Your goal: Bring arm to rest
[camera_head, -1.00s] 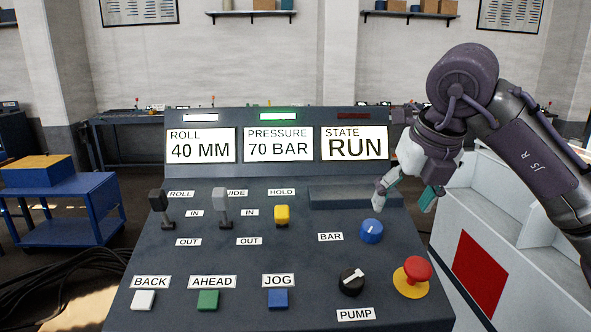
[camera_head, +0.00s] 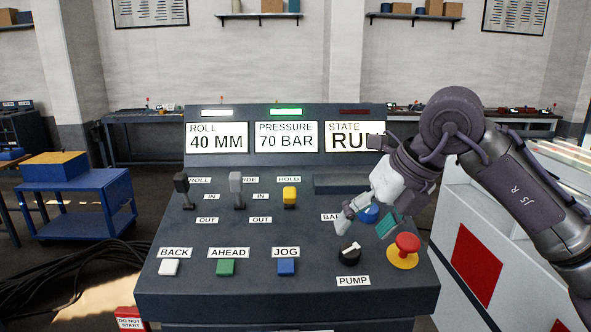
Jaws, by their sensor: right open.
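My right gripper (camera_head: 364,226) is open, with its fingers apart and pointing down at the right side of the dark control panel (camera_head: 320,240). It is in front of the blue BAR knob (camera_head: 368,213) in the picture and partly hides it. I cannot tell whether it touches the knob. The black PUMP knob (camera_head: 349,252) lies just below the fingertips, and the red stop button (camera_head: 407,243) is to their right. The state display (camera_head: 345,138) is partly covered by my wrist. The other displays read 40 MM and 70 BAR. My left gripper is not in view.
Two levers (camera_head: 183,190) (camera_head: 236,189) and a yellow HOLD switch (camera_head: 290,196) stand on the panel's left and middle. White, green and blue buttons line its front. A white cabinet (camera_head: 490,250) stands at the right. A blue cart (camera_head: 80,195) is at the left.

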